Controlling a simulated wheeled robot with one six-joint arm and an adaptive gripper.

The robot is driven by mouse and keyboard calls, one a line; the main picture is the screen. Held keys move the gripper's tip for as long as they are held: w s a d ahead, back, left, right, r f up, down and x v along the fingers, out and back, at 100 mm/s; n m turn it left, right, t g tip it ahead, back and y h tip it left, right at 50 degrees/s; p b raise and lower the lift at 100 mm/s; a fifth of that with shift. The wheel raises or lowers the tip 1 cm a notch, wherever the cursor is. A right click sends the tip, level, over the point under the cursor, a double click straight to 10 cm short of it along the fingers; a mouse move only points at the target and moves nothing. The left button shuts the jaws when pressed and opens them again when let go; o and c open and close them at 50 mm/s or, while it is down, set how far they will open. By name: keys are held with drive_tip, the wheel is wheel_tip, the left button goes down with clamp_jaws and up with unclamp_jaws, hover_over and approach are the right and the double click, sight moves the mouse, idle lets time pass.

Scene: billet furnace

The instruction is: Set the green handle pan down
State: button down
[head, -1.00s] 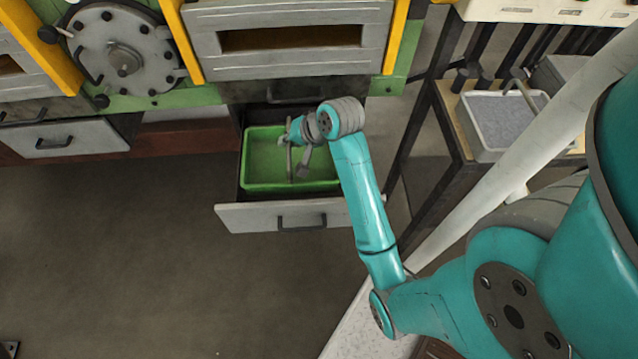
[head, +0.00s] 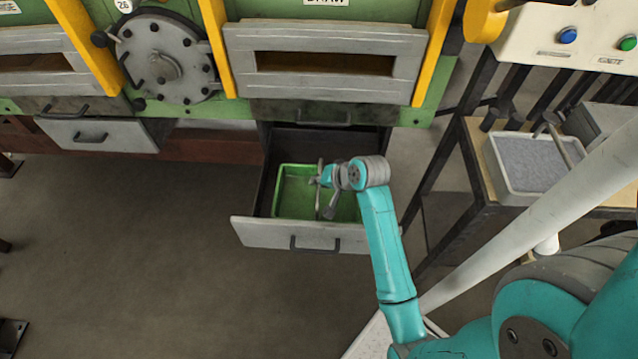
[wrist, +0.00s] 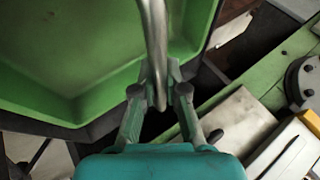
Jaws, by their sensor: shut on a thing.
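The green pan (head: 293,200) is inside the open grey drawer (head: 275,235) below the furnace in the head view. My gripper (head: 321,181) is shut on the pan's thin metal handle (head: 319,204), which arches over the pan. In the wrist view, the pan (wrist: 70,50) fills the upper left, and the handle (wrist: 154,35) runs down between the fingertips (wrist: 158,92). The pan's underside is hidden, so I cannot tell if it touches the drawer floor. Part of its right side is behind my arm.
Another partly open drawer (head: 98,134) is at the left. A white tray with grey contents (head: 535,165) sits on a side bench at the right, below a button panel (head: 570,45). Dark drawer floor (head: 330,142) shows behind the pan. The floor in front is clear.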

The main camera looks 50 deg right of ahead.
drive_tip(key=shift+f, duration=0.5)
drive_tip(key=shift+f, duration=0.6)
drive_tip(key=c, duration=1.2)
unclamp_jaws()
drive_tip(key=shift+r, duration=0.25)
drive_tip(key=v, duration=1.2)
drive_tip(key=shift+r, duration=0.3)
